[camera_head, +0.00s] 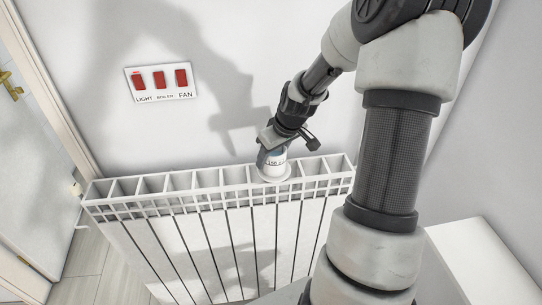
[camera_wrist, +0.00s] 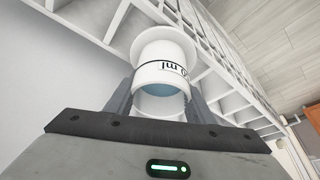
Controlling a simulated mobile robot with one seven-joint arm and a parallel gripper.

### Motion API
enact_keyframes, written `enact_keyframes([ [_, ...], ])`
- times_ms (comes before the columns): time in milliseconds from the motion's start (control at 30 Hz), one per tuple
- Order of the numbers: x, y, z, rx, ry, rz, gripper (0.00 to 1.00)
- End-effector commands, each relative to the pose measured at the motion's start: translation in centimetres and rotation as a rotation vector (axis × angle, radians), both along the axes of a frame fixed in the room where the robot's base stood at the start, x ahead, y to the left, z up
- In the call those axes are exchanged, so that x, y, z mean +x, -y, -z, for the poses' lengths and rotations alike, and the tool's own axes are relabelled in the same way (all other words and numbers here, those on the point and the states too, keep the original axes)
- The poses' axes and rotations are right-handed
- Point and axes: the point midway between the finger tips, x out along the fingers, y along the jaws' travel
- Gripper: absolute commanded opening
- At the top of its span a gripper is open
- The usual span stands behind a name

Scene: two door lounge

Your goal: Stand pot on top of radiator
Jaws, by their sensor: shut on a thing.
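The pot (camera_head: 275,170) is a small white cylinder with a wide rim at its lower end and dark "ml" lettering. My gripper (camera_head: 272,155) is shut on it from above, over the top of the white radiator (camera_head: 210,215). In the wrist view the pot (camera_wrist: 163,52) sits between the two fingers of my gripper (camera_wrist: 163,98), its wide end facing away from the palm. The radiator's slatted top (camera_wrist: 110,25) shows behind it. The pot looks upright at the radiator's top; I cannot tell whether it touches. The radiator top under the pot is hidden.
The radiator top has open gaps between its fins. A switch panel (camera_head: 160,82) with red switches is on the wall above. A door (camera_head: 25,130) stands at the left, and a white block-like surface (camera_head: 475,260) lies at the lower right.

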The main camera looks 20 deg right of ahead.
Motion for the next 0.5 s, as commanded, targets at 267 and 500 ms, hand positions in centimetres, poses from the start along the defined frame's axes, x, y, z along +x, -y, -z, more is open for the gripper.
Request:
enact_keyframes([
  [267,0.0,0.01,0.26,0.0,0.0,0.0,0.67],
  [500,0.01,0.0,0.23,0.0,0.0,0.0,0.67],
])
